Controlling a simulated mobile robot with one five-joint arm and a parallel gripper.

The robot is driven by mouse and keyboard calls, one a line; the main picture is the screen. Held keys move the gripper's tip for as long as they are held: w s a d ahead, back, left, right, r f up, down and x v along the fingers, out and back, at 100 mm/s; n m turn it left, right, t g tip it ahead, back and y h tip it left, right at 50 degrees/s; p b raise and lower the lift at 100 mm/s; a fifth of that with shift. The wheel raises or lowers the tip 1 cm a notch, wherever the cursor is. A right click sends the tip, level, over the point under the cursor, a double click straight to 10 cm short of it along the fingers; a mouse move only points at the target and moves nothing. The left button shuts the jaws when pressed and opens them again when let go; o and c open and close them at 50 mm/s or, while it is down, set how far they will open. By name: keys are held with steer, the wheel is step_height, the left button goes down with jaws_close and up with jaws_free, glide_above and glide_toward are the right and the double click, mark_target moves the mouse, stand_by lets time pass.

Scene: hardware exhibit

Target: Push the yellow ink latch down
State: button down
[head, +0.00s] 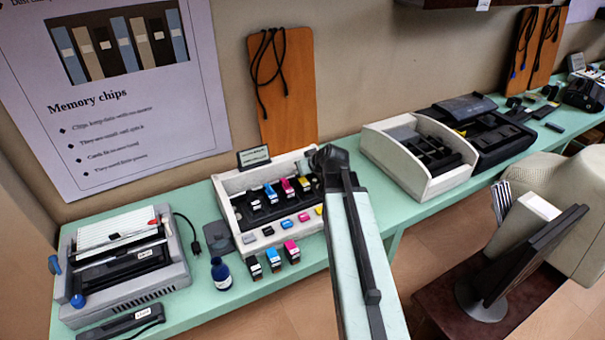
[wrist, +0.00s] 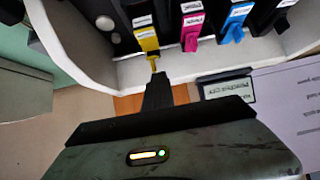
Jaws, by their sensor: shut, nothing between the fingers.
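The yellow ink latch (wrist: 147,38) is in the wrist view, with a white label and a narrow yellow tab pointing toward my gripper. My gripper (wrist: 157,78) is shut and empty, and its dark tip is right at the end of that tab. I cannot tell whether they touch. In the head view, my gripper (head: 328,158) is over the right end of the white ink-cartridge printer (head: 226,188). A yellow piece (head: 304,183) shows there beside the gripper, partly crowded by other parts.
A magenta latch (wrist: 191,30) and a cyan latch (wrist: 234,25) stand close beside the yellow one. A small dark sign (wrist: 228,89) is near the gripper. Loose cartridges (head: 273,260) and a blue bottle (head: 221,273) stand on the green table. Another open printer (head: 420,155) is to the right.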

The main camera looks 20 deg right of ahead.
steer(key=shift+s+d+f, duration=0.25)
steer(key=shift+s+d, duration=0.1)
steer(key=shift+r, duration=0.1)
steer(key=shift+w+r+p, duration=0.1)
steer(key=shift+r+p, duration=0.25)
steer(key=shift+p, duration=0.1)
steer(key=shift+d+r, duration=0.2)
steer(key=shift+r, duration=0.05)
steer(key=shift+a+r+p, duration=0.1)
steer(key=shift+r+p, duration=0.1)
steer(key=shift+p, duration=0.2)
steer(key=shift+a+f, duration=0.1)
steer(key=shift+a, duration=0.1)
